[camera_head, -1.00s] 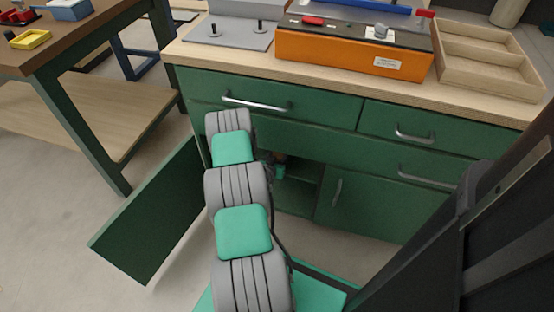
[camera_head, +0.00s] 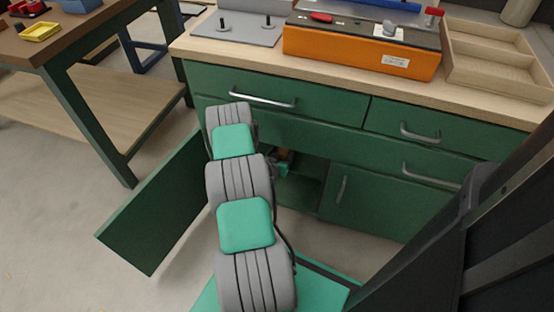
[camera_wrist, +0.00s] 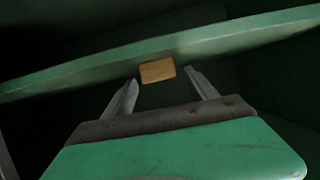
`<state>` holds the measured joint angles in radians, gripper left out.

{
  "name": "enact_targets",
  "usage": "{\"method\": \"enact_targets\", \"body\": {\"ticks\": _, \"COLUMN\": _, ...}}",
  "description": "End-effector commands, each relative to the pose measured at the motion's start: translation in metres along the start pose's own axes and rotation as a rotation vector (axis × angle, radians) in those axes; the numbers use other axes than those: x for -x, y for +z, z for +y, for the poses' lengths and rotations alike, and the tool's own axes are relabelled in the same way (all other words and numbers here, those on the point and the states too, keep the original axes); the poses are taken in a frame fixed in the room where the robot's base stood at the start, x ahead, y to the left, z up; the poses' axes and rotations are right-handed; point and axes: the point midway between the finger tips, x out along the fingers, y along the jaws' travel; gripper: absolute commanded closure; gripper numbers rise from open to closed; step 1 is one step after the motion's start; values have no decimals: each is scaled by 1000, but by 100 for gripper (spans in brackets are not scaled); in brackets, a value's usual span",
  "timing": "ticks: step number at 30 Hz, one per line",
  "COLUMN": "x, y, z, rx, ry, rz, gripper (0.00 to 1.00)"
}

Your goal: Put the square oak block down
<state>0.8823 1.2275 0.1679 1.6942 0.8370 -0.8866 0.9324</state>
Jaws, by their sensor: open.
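The square oak block (camera_wrist: 157,70) shows in the wrist view as a small light-brown piece just beyond my fingertips, against a green shelf edge (camera_wrist: 75,75). My gripper (camera_wrist: 161,77) is open, with one finger on each side of the block's near end and visible dark gaps beside it. I cannot tell what the block's underside rests on. In the head view my arm reaches into the open lower cabinet (camera_head: 300,190). My gripper is mostly hidden there, and the block cannot be made out.
The cabinet door (camera_head: 155,210) stands open at the left. The cabinet interior is dark and narrow around my gripper. The worktop (camera_head: 270,62) above holds an orange box (camera_head: 350,52) and a wooden tray (camera_head: 490,68). A second table (camera_head: 80,50) stands at the left.

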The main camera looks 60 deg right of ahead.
Motion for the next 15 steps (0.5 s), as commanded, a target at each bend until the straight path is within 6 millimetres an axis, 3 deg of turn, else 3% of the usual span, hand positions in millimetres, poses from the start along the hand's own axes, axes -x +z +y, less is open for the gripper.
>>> {"method": "enact_targets", "body": {"ticks": 3, "x": 34, "y": -3, "z": -2, "rx": 7, "ry": -5, "rz": -3, "gripper": 33}}
{"method": "enact_targets", "body": {"ticks": 9, "x": 80, "y": -2, "z": -1, "rx": 5, "ry": -4, "rz": -2, "gripper": 33}}
{"method": "enact_targets", "body": {"ticks": 15, "x": 97, "y": -2, "z": 0, "rx": 1, "ry": -1, "rz": 1, "gripper": 33}}
